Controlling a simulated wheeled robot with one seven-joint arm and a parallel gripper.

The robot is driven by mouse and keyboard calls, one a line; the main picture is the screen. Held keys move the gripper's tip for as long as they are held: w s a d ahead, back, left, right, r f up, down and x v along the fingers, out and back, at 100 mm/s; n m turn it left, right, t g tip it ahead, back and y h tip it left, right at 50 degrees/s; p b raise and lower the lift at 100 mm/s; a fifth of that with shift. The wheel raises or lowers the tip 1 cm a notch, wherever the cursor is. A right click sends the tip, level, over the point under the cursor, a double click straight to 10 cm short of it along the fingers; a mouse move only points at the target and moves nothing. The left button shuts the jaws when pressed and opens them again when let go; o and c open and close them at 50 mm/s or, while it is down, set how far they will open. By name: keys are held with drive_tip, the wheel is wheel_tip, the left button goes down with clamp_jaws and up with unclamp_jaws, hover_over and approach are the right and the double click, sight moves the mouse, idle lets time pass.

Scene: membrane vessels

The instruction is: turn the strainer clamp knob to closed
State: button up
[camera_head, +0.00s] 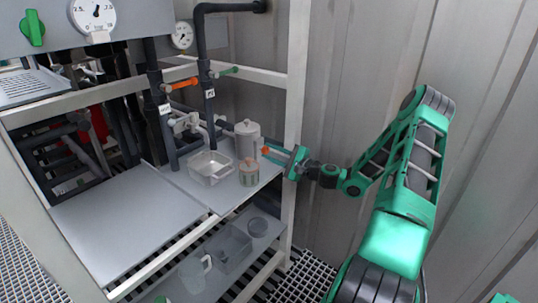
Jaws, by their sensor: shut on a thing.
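The strainer (246,136) looks like a pale grey upright canister at the back of the grey shelf. A small orange-red knob (265,150) shows beside its right side, and I take it as the clamp knob. My gripper (274,154) reaches in from the right, around the white post, with its green fingers at the knob. It is shut on the knob. The fingers partly hide the knob, and I cannot read its turn position at this size.
A clear tray (210,168) and a lidded jar (249,172) stand on the shelf (130,215) close to the strainer. A white frame post (296,90) stands beside my gripper. Pipes with an orange lever (181,84) and a green lever (224,71) rise behind. A jug (194,272) sits on the lower shelf.

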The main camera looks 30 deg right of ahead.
drive_tip(key=shift+d+f, duration=0.15)
drive_tip(key=shift+f, duration=0.1)
drive_tip(key=o, duration=1.1)
drive_tip(key=shift+c, duration=0.2)
drive_tip(key=shift+r, duration=0.1)
drive_tip(key=v, duration=1)
drive_tip(key=shift+s, duration=0.35)
